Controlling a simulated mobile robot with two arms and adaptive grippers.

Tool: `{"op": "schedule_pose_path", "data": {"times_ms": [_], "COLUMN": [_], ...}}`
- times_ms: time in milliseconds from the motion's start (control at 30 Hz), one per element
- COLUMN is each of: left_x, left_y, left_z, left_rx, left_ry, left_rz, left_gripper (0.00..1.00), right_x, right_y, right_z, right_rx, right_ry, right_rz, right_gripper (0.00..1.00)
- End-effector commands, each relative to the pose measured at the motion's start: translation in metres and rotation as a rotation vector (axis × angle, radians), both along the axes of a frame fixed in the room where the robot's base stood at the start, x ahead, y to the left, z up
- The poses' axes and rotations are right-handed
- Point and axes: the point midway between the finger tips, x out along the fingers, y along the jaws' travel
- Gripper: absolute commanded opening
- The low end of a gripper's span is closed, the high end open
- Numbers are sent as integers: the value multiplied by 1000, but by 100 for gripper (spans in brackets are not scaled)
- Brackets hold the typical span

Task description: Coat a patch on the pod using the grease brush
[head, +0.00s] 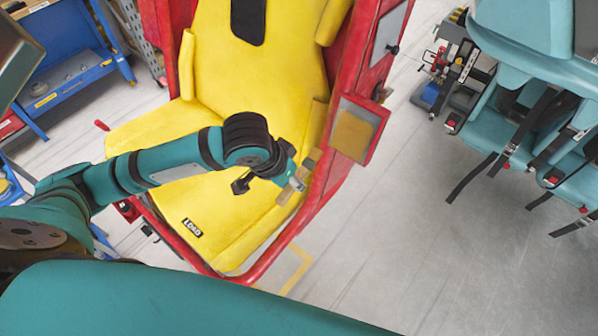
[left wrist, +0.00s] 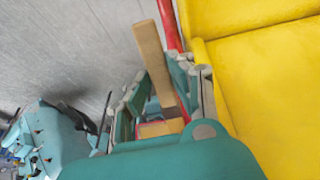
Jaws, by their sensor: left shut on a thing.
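The pod (head: 372,52) is a red frame around a yellow seat (head: 240,90). A red panel on its right side carries a grey-bordered patch with a tan area (head: 353,132). My left gripper (head: 294,181) is over the right edge of the seat, left of and a little below the panel. It is shut on the grease brush (head: 286,196), whose tan, wood-like body also shows between the fingers in the left wrist view (left wrist: 152,55). The fingers hide part of the brush. I cannot tell whether the brush touches the panel. My right gripper is not in view.
Teal seats with black straps (head: 535,125) hang at the right, beside a machine (head: 447,70) on the floor. A blue workbench (head: 70,75) stands at the upper left. The grey floor (head: 430,240) right of the pod is clear.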

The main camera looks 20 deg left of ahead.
Motion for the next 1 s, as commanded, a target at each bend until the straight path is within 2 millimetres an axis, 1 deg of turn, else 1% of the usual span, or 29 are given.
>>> {"op": "schedule_pose_path", "data": {"times_ms": [33, 167, 567, 867, 1000], "left_x": [-5, -11, -14, -36, -39], "left_y": [2, 4, 5, 13, 14], "left_z": [1, 3, 4, 9, 10], "left_rx": [0, 0, 0, 1, 0], "left_ry": [0, -1, 0, 1, -1], "left_rz": [0, 0, 0, 0, 0], "left_gripper": [0, 0, 0, 0, 0], "right_x": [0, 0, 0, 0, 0], "right_y": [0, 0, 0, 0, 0], "right_z": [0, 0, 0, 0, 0], "right_rx": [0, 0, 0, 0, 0], "right_ry": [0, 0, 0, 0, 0], "right_rz": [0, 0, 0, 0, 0], "right_gripper": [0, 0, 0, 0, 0]}}
